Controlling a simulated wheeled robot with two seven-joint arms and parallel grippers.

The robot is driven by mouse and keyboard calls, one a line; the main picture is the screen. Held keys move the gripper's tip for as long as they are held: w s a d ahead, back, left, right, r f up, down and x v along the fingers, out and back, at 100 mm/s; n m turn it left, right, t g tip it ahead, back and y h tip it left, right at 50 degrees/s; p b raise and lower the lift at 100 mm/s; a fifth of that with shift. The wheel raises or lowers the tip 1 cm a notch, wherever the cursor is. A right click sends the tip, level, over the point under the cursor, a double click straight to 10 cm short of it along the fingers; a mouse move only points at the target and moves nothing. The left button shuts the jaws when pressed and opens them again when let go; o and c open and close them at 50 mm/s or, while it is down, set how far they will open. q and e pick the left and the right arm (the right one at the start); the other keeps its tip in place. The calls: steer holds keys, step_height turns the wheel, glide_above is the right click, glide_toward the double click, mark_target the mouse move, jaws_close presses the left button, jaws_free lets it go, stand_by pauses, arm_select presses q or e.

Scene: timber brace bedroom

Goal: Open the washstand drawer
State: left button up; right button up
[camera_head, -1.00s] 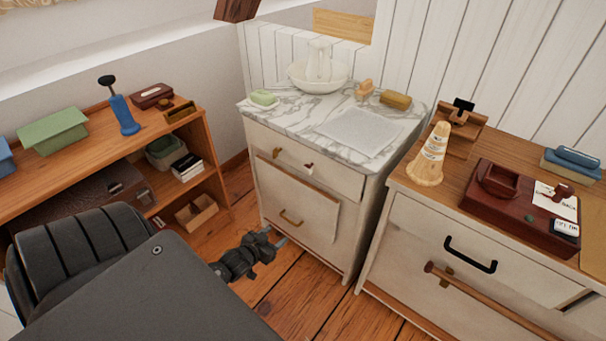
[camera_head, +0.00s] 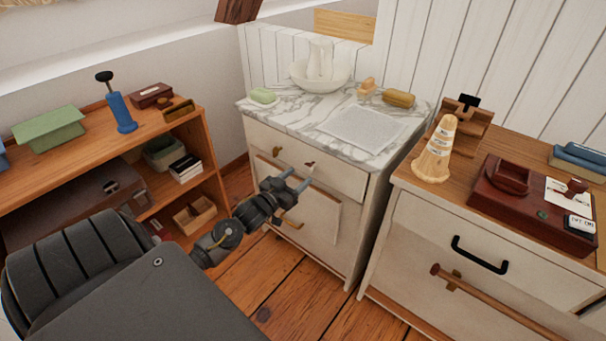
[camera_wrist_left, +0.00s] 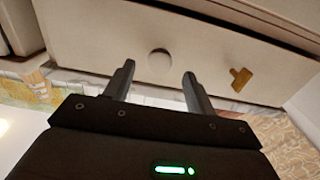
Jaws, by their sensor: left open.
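The washstand (camera_head: 355,215) has a marble top and a pale upper drawer (camera_head: 335,175). The drawer looks shut. My left gripper (camera_head: 299,178) is open and empty, just in front of and slightly below the pale knob in the head view. My right gripper is not in view.
Below the drawer is a lower front panel with a brass handle (camera_head: 292,224). A basin (camera_head: 319,76) with a jug stands on the marble top. A wooden shelf (camera_head: 60,160) stands left. A pale dresser (camera_head: 480,230) stands close on the right. Wooden floor shows in front.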

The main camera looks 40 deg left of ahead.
mark_target(306, 170)
arm_select(q)
steer(key=shift+w, duration=1.7)
jaws_close()
